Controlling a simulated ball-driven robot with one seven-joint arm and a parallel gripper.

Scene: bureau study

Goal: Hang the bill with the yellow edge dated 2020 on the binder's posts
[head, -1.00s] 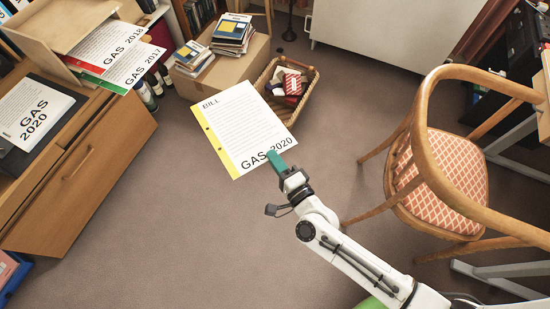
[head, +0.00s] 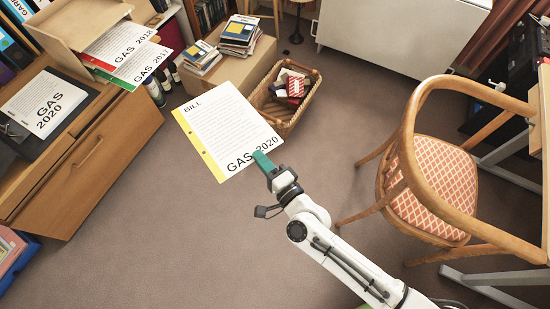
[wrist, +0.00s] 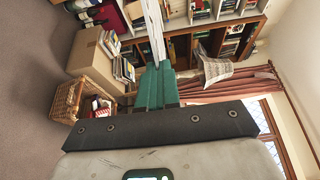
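My gripper (head: 264,163) has green fingers and is shut on the lower right corner of the bill (head: 225,130). The bill is a white sheet reading "BILL" and "GAS 2020". Its yellow edge (head: 198,145), with punched holes, faces left. I hold the bill in the air over open floor. In the wrist view the bill (wrist: 154,30) shows nearly edge-on between the fingers (wrist: 156,88). A black binder (head: 78,110) lies on the desk at left, with a "GAS 2020" sheet (head: 45,102) on it. Metal parts show at its left side; the posts are too small to tell.
A wooden tray (head: 75,30) on the desk (head: 90,165) holds bills reading 2018 and 2017. A carton (head: 235,70) with books and a wicker basket (head: 285,115) stand behind the bill. A chair (head: 430,185) stands at right. The floor between desk and bill is clear.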

